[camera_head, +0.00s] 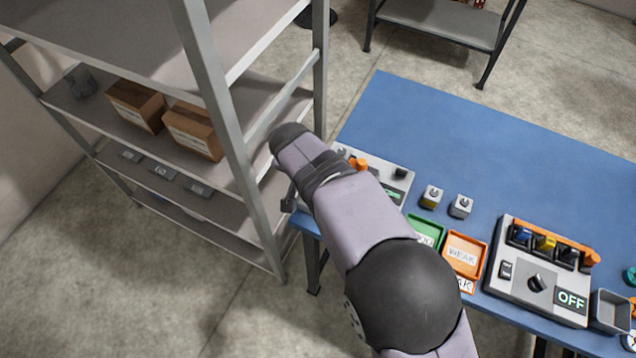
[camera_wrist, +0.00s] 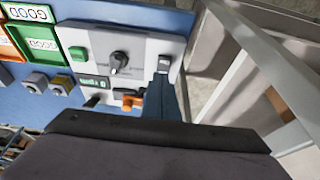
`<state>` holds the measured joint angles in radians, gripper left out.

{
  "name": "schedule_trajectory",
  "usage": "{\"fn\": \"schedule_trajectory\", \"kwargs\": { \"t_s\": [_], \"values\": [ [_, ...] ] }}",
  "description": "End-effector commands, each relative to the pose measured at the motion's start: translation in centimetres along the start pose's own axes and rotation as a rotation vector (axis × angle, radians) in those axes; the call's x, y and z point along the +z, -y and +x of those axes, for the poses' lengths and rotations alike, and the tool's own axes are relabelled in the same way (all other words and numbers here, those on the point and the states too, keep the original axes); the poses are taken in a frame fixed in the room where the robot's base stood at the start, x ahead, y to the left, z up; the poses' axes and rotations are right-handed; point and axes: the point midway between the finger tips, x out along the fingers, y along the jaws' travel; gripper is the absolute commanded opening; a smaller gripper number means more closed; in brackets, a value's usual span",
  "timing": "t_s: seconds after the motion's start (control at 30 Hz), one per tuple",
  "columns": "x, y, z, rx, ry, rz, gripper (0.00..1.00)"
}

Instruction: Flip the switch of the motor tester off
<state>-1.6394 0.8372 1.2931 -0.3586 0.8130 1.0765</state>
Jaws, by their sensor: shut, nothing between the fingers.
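The motor tester is a light grey box (camera_wrist: 140,45) at the left end of the blue table. In the wrist view its panel shows a black knob (camera_wrist: 119,60), a green button (camera_wrist: 78,53), a small lit display (camera_wrist: 93,82) and an orange clamp (camera_wrist: 128,101). A small rocker switch (camera_wrist: 164,62) sits near the panel's edge. My gripper (camera_wrist: 163,77) is shut and empty, its tip right at the switch; I cannot tell whether they touch. In the head view my arm hides much of the tester (camera_head: 397,186), including the switch.
A metal shelf with cardboard boxes (camera_head: 193,130) stands close on the left. Two small motors (camera_head: 461,206), a green tray (camera_head: 427,231) and an orange tray (camera_head: 466,254) lie right of the tester. Another grey device reading OFF (camera_head: 516,285) stands further right. The table's back (camera_head: 450,130) is clear.

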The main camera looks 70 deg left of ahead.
Motion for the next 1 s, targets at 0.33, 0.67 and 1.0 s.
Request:
{"fn": "schedule_trajectory", "kwargs": {
  "t_s": [0.33, 0.67, 1.0],
  "values": [
    [0.0, 0.1, -6.4, -0.005, -0.005, 0.0, 0.0],
    [0.0, 0.0, -9.7, -0.002, -0.003, 0.0, 0.0],
    [0.0, 0.0, -9.9, -0.002, -0.002, 0.0, 0.0]
  ]
}}
